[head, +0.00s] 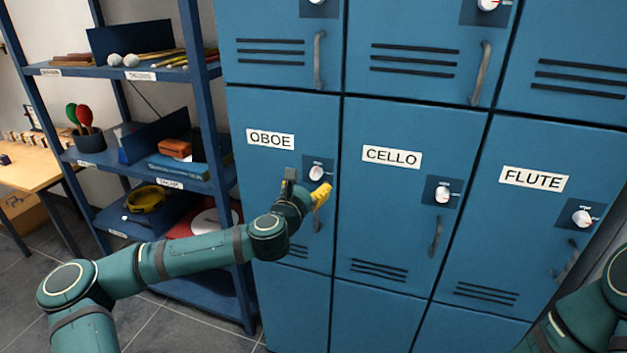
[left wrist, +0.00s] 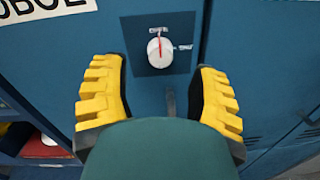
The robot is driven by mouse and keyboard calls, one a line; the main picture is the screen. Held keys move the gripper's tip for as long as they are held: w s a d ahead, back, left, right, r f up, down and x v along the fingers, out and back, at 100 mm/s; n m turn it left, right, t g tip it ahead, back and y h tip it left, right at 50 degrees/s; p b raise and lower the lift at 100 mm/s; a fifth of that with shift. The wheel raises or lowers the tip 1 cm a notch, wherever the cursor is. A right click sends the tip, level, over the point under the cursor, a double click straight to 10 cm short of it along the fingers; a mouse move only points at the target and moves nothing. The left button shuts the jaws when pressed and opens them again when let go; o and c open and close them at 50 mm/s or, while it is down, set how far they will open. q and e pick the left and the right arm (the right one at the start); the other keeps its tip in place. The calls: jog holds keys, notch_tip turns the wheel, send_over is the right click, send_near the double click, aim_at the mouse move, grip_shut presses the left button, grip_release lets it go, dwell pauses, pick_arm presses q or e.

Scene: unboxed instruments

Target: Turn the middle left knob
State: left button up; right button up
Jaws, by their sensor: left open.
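The middle left knob (head: 317,173) is a small round white dial on a dark square plate, on the blue locker door labelled OBOE (head: 270,139). My left gripper (head: 320,194) is just below the knob in the head view. In the left wrist view its yellow ridged fingers (left wrist: 160,92) are spread wide and empty, with the knob beyond and between them. They do not appear to touch it. My right gripper is out of view.
The CELLO knob (head: 443,195) and FLUTE knob (head: 582,218) are on the doors to the right. A grey handle (head: 318,212) hangs below the OBOE knob, partly hidden. A blue shelf (head: 190,188) with percussion items stands close at the left, behind my left arm.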

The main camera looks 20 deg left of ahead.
aim_at(314, 176)
pick_arm(q)
jog(key=shift+w+d, duration=0.15)
jog(key=shift+w, duration=1.6)
grip_shut()
